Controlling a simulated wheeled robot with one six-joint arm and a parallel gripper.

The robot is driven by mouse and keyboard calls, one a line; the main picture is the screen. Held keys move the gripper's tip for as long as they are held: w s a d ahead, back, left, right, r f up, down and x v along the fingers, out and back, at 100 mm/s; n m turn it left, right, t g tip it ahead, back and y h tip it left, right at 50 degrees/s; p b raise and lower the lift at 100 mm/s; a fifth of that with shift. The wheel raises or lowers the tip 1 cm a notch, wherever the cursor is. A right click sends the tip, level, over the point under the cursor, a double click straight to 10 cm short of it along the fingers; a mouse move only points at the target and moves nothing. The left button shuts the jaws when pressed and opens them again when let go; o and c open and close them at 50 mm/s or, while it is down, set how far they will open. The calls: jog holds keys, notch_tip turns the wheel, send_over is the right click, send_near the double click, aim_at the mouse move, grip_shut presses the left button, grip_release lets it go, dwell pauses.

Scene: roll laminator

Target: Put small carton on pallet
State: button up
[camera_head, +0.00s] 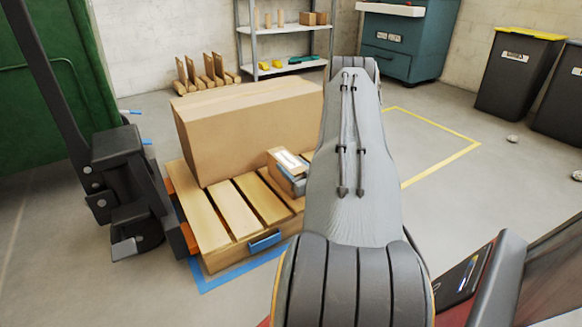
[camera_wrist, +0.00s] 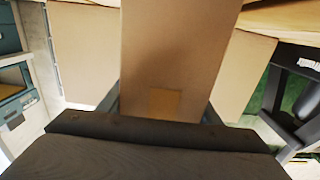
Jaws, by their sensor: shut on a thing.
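The small carton (camera_head: 287,160) is brown with a white label on top. It is at the pallet's right part, in front of the large carton and just left of my arm. I cannot tell whether it touches the slats. The wooden pallet (camera_head: 232,210) has light slats and a blue tag on its front edge. In the wrist view my gripper (camera_wrist: 163,108) is shut on the small carton (camera_wrist: 170,50), whose near face fills the middle between the fingers. My forearm hides most of the gripper in the head view.
A large carton (camera_head: 250,130) stands on the back of the pallet. A dark pallet lifter (camera_head: 125,170) stands at its left. Blue floor tape (camera_head: 235,275) edges the pallet. Bare slats show at the front left. Shelving (camera_head: 285,45), a teal cabinet (camera_head: 408,45) and bins (camera_head: 515,75) stand behind.

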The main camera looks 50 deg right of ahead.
jog(key=o, duration=1.5)
jog(key=shift+r, duration=0.15)
jog(key=p+v, duration=0.6)
jog(key=v, duration=0.6)
